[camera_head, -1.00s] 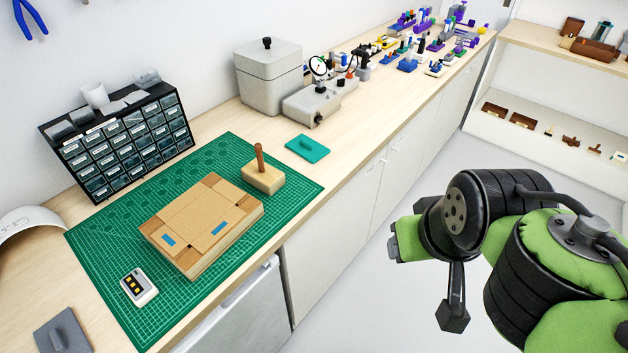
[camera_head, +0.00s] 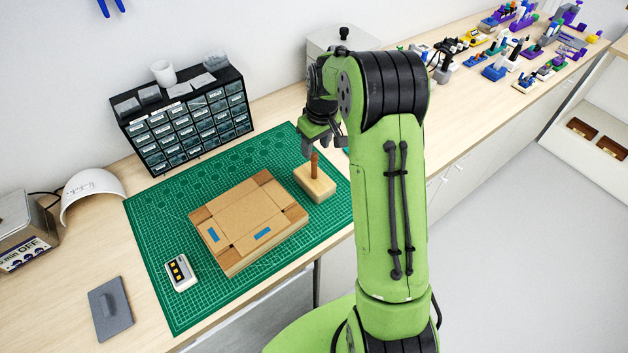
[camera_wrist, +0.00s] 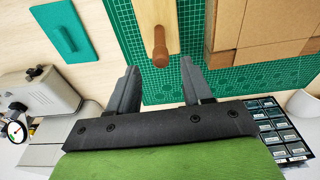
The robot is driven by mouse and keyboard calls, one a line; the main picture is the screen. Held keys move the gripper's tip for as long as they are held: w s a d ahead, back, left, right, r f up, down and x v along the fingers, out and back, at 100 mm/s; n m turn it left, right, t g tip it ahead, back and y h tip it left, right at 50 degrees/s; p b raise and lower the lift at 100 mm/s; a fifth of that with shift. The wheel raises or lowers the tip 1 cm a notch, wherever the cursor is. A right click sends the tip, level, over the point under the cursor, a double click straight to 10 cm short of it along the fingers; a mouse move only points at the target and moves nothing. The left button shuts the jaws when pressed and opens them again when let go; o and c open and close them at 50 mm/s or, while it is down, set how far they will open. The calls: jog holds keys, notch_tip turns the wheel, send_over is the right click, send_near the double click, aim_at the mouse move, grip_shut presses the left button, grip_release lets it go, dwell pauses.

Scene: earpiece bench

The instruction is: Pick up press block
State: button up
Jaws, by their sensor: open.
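The press block (camera_head: 317,187) is a pale wooden block with an upright brown peg handle (camera_head: 314,163). It stands on the green cutting mat (camera_head: 166,300), right of the cardboard box (camera_head: 247,213). In the wrist view the block (camera_wrist: 148,22) is at the top centre, and its handle (camera_wrist: 160,48) points toward the camera. My gripper (camera_head: 322,146) is just above the handle in the head view. In the wrist view its two fingers (camera_wrist: 160,82) are apart, with the handle beyond and between them. Nothing is held.
A flat teal piece with a raised grip (camera_wrist: 62,40) lies beside the mat. A small drawer cabinet (camera_head: 185,125) stands behind the mat. A small white device (camera_head: 181,272) and a grey plate (camera_head: 110,308) are at the front left. A grey gauge instrument (camera_wrist: 35,97) shows in the wrist view.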

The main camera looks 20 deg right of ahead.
aim_at(314, 154)
jog(key=f, duration=0.4)
jog(key=w+f, duration=0.1)
jog(key=f, duration=0.1)
jog(key=shift+a+f, duration=0.15)
jog(key=shift+f, duration=0.1)
jog(key=shift+s, duration=0.1)
jog(key=shift+c, duration=0.5)
grip_shut()
jog(key=shift+r, duration=0.1)
